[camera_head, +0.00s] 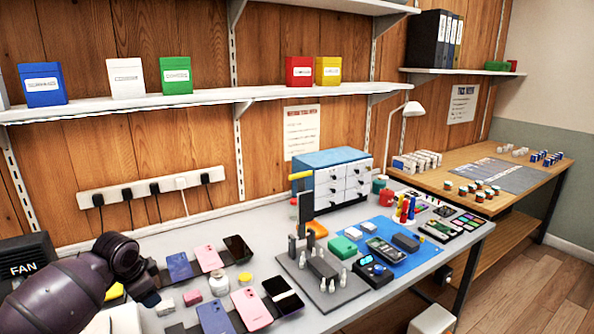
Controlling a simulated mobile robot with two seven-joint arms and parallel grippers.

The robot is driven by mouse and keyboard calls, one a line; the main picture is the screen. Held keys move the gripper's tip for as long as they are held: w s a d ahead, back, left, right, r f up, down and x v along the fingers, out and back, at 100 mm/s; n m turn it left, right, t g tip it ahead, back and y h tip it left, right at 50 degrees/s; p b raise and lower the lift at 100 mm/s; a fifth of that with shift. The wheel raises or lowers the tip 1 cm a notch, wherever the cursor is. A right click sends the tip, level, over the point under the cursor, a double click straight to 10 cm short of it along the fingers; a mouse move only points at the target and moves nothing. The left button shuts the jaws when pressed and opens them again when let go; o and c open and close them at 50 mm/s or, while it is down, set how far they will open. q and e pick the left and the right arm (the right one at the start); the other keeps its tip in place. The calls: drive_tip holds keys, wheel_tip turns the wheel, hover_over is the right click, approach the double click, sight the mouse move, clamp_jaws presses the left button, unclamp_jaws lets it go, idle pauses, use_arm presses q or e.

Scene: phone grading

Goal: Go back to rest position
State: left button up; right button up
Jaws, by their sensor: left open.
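My left arm comes in from the left edge, and its gripper (149,287) is over the left end of the grey workbench (215,224). The gripper is small and dark in the view and partly hidden by the wrist. It is open, and I see nothing held in it. Several phones lie in two rows just to its right, among them a blue phone (180,266), a pink phone (208,258) and a nearer pink phone (251,308). My right gripper is not in view.
A dark fixture plate (330,296) with upright posts stands mid-bench. Right of it is a blue mat (416,264) with devices. A drawer cabinet (333,180) stands behind. A black fan box (25,262) is at the left. A wooden table (432,182) stands at the right.

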use_arm(q)
drive_tip(key=w+d+r+n+t+h, duration=0.1)
drive_tip(key=w+d+r+t, duration=0.1)
drive_tip(key=d+t, duration=0.35)
drive_tip(key=s+d+f+n+t, duration=0.1)
drive_tip(key=s+f, duration=0.2)
drive_tip(key=s, duration=0.3)
drive_tip(key=s+d+f+n+t+h, duration=0.1)
drive_tip(key=s+d+f+t, duration=0.1)
drive_tip(key=s, duration=0.4)
drive_tip(key=s+d+f+n+t, duration=0.1)
drive_tip(key=s+d+f+n, duration=0.1)
drive_tip(key=s+f, duration=0.2)
drive_tip(key=shift+s+d+f+t+h, duration=0.1)
drive_tip(key=shift+s+t+h, duration=0.25)
drive_tip(key=shift+s, duration=1)
drive_tip(key=s+a+f+n+g+y, duration=0.1)
drive_tip(key=s+f, duration=0.4)
drive_tip(key=s, duration=0.5)
drive_tip(key=s+a+f+n+g+y, duration=0.1)
drive_tip(key=s+f+n+g+y, duration=0.1)
drive_tip(key=s+f, duration=0.3)
drive_tip(key=s, duration=0.4)
drive_tip(key=shift+s+f+n, duration=0.3)
drive_tip(key=shift+s+f, duration=0.05)
drive_tip(key=shift+s, duration=0.05)
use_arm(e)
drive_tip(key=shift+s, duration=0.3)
use_arm(q)
drive_tip(key=shift+a, duration=0.1)
